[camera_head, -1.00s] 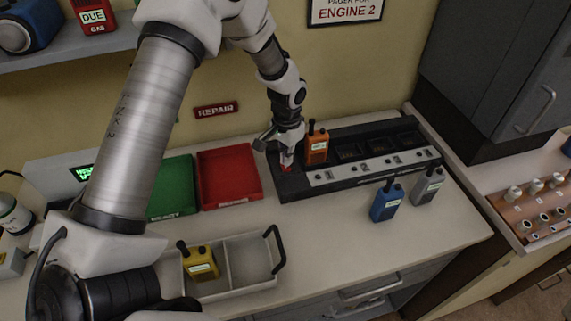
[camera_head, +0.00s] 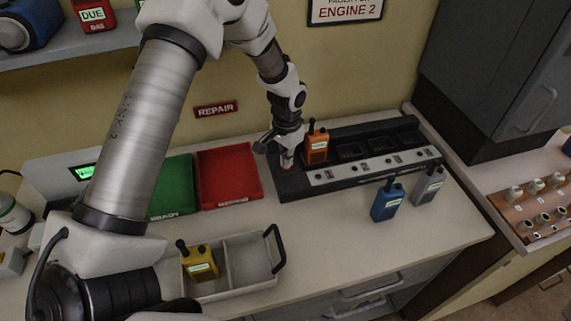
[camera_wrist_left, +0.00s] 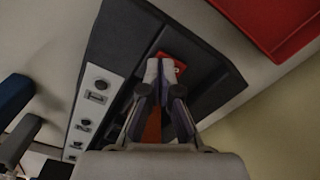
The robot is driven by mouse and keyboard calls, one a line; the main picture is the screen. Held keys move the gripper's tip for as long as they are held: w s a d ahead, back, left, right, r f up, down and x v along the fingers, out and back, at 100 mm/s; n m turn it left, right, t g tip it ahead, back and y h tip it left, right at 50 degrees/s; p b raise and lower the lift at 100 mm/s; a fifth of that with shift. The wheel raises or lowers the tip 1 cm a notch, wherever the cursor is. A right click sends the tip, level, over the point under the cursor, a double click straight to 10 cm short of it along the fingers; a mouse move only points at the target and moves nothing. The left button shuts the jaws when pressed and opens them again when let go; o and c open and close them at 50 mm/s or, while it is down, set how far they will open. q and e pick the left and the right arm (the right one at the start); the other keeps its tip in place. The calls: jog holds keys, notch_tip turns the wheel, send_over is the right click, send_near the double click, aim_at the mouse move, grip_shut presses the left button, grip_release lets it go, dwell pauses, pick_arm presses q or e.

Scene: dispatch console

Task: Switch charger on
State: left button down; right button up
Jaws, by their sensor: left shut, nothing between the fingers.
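The charger (camera_head: 296,187) is a long black unit with a row of slots and a pale front strip, standing on the counter against the wall. An orange radio (camera_head: 317,148) stands upright in its leftmost visible slot. My left gripper (camera_head: 287,163) points down at the charger's left end, shut and empty. In the left wrist view, the closed fingertips (camera_wrist_left: 160,68) are over a red switch (camera_wrist_left: 180,66) on the charger's dark end, partly hiding it. I cannot tell whether they touch it or which way it is set. My right gripper is out of view.
A red tray (camera_head: 230,176) and a green tray (camera_head: 172,187) lie left of the charger. A grey divided bin (camera_head: 250,262) with a yellow radio (camera_head: 199,262) is in front. Blue (camera_head: 387,202) and grey (camera_head: 428,187) radios stand before the charger's right part.

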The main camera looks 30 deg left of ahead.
pick_arm(q)
jog(key=shift+f+b, duration=0.3)
jog(key=shift+f, duration=0.35)
notch_tip(320, 180, up, 7)
jog(key=p, duration=0.6)
dwell(0.3)
jog(key=shift+f, duration=0.1)
dwell(0.4)
